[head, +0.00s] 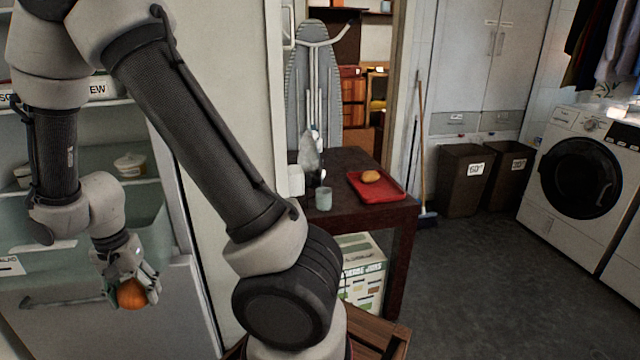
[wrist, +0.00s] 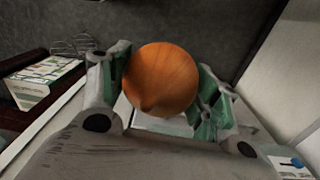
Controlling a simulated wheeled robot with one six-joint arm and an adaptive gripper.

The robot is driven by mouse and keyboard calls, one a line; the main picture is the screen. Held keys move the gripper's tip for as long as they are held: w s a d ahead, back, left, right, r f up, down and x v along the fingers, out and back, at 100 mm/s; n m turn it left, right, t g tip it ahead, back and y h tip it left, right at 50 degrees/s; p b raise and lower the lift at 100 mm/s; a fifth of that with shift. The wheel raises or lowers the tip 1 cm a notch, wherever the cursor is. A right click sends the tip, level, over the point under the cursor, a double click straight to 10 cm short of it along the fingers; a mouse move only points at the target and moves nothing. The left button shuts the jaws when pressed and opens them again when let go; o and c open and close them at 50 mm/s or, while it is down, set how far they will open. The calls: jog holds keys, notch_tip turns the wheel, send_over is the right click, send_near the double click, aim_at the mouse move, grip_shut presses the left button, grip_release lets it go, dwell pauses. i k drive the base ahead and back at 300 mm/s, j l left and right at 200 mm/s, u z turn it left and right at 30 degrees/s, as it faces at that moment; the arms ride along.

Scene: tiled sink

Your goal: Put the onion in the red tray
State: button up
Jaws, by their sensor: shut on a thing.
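The onion (head: 132,293) is round and orange-brown. My gripper (head: 134,288) is shut on it and holds it in the air at the lower left of the head view, in front of the open fridge. In the wrist view the onion (wrist: 161,79) sits between the two fingers of my gripper (wrist: 160,95). The red tray (head: 378,188) lies on the dark table, far to the right of my gripper. A yellow-brown, potato-like item (head: 371,176) lies in the tray.
The dark table (head: 345,206) also bears a cup (head: 323,198) and a spray bottle (head: 310,155), left of the tray. A box (head: 362,270) stands under it. A white wall edge (head: 235,110) stands between fridge and table.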

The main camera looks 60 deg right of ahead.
aim_at(379, 193)
jog(key=k+l+z, duration=0.15)
jog(key=l+z, duration=0.25)
jog(key=l, duration=0.95)
jog(key=i+l+z, duration=0.1)
jog(key=l+z, duration=0.25)
jog(key=l, duration=1)
jog(key=i+l+z, duration=0.1)
jog(key=i+l, duration=0.3)
jog(key=l, duration=0.15)
